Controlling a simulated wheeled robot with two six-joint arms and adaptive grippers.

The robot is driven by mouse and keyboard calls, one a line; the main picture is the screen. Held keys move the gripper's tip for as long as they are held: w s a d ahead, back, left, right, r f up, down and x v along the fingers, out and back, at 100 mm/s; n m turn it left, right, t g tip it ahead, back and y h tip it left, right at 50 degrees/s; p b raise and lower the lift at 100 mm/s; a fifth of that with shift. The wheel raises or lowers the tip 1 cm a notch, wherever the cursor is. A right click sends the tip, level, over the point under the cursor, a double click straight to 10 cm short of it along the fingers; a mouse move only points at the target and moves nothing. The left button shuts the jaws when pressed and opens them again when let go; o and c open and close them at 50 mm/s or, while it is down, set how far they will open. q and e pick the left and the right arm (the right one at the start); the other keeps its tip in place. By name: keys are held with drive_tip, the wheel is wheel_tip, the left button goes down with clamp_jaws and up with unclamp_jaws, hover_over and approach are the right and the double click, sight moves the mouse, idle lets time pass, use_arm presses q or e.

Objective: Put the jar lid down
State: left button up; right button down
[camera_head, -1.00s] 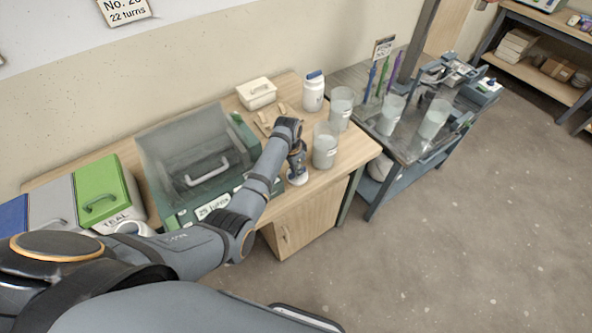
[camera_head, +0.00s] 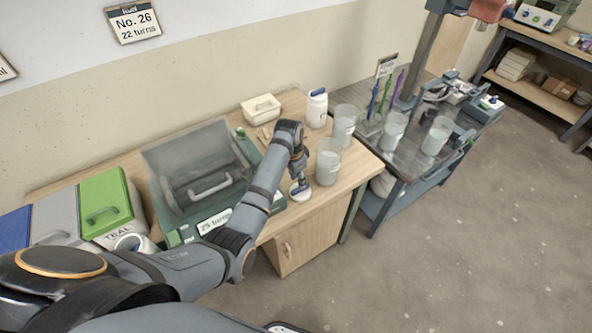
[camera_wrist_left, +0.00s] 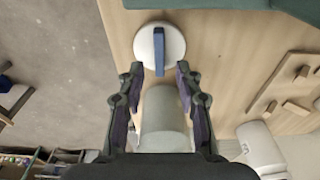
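The jar lid, a white disc with a blue bar handle, shows in the wrist view (camera_wrist_left: 146,48) and lies flat, apparently on the wooden bench near its front edge. In the head view the lid (camera_head: 301,194) is a small white shape under my left gripper (camera_head: 299,183). In the wrist view my left gripper (camera_wrist_left: 159,70) has its fingers spread, one on each side of the handle's near end, with clear gaps. The fingers do not touch the handle. My right gripper is not in view.
A cloudy beaker (camera_head: 328,163) stands just right of my left gripper, with another beaker (camera_head: 344,124) behind. A white jar with a blue cap (camera_head: 316,110) and a lidded white box (camera_head: 261,109) stand at the back. A green-framed case (camera_head: 247,148) is left of my forearm.

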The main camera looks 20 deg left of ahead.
sight(295, 190)
use_arm(q)
wheel_tip(295, 190, up, 7)
drive_tip(key=shift+s+a+f, duration=0.15)
drive_tip(key=shift+s+a, duration=0.15)
drive_tip(key=shift+s, duration=0.1)
